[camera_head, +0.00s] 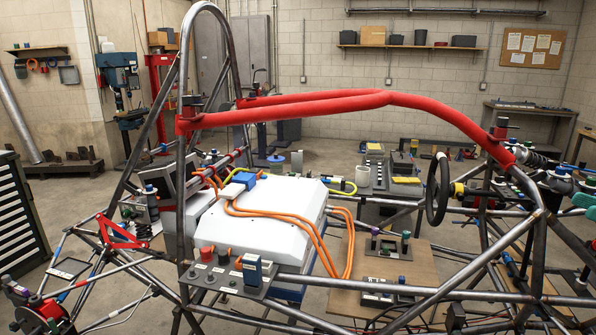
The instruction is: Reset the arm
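The tube chassis fills the middle of the head view, with bare metal tubes (185,160) and a tall roll hoop at the left. A red padded bar (330,105) runs along its top from the hoop down to the right. My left gripper and arm do not show. Of my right gripper I can make out nothing for sure. A teal-green piece (583,202) is cut off by the right edge, and I cannot tell whether it belongs to it.
A white box (265,222) with orange cables sits inside the frame, near a black steering wheel (437,190). A wooden board (400,265) lies at the lower middle. A drawer cabinet (18,210) stands at the left, a workbench (530,115) at the back right. Some floor is open behind.

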